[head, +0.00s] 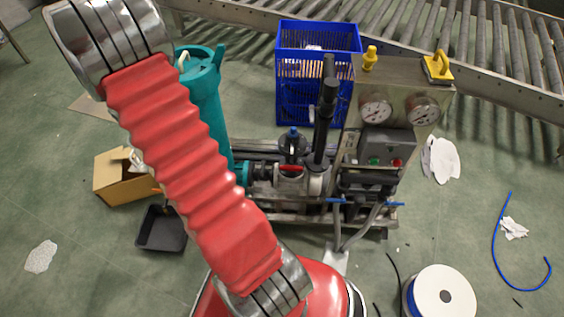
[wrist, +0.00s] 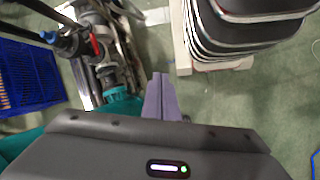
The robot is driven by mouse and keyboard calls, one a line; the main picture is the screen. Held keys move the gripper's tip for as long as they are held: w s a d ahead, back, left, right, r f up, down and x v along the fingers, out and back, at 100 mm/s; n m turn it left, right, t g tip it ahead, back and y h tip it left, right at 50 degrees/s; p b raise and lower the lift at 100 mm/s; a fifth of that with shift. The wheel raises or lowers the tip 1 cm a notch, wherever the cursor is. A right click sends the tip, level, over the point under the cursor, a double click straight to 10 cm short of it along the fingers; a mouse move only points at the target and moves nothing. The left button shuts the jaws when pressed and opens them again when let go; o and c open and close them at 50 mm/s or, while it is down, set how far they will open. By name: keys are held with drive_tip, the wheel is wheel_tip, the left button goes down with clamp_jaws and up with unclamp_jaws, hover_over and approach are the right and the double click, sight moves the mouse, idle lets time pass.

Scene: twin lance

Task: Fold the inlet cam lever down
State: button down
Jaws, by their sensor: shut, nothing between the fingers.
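My gripper (wrist: 160,97) shows in the wrist view as two narrow purple-grey fingers pressed together, with nothing between them. In the head view it cannot be made out. The pump skid (head: 365,215) stands in the middle of the head view, with a teal upright housing (head: 207,95) at its left. A dark and metal pipe coupling (head: 262,171) joins the teal part to a valve with a red handle (head: 290,168). The red handle (wrist: 95,45) shows left of my fingers in the wrist view, apart from them. I cannot pick out the inlet cam lever for certain.
A blue crate (head: 318,45) stands behind the skid, before a roller conveyor (head: 490,62). A cardboard box (head: 120,180) and black tray (head: 162,228) lie left. A white-topped spool (head: 443,292) and blue hose (head: 497,245) lie right. My red-sleeved arm hides part of the skid.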

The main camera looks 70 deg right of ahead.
sight(292, 153)
drive_tip(key=s+d+f+n+g, duration=0.1)
drive_tip(key=s+d+f+g, duration=0.2)
drive_tip(key=s+d+f, duration=0.55)
drive_tip(key=s+d+f+n+g, duration=0.25)
drive_tip(key=d+f, duration=0.65)
drive_tip(key=f, duration=0.6)
drive_tip(key=d+n+h, duration=0.1)
drive_tip(key=d+h, duration=0.2)
drive_tip(key=d, duration=0.4)
drive_tip(key=shift+r+g, duration=0.2)
drive_tip(key=shift+g, duration=0.25)
drive_tip(key=shift+s, duration=0.2)
drive_tip(key=x, duration=1)
drive_tip(key=shift+s+a+r, duration=0.15)
drive_tip(key=shift+s+r, duration=0.05)
drive_tip(key=shift+r, duration=0.75)
drive_tip(key=shift+s+a+r, duration=0.1)
drive_tip(key=shift+s+r, duration=0.1)
drive_tip(key=shift+r, duration=0.8)
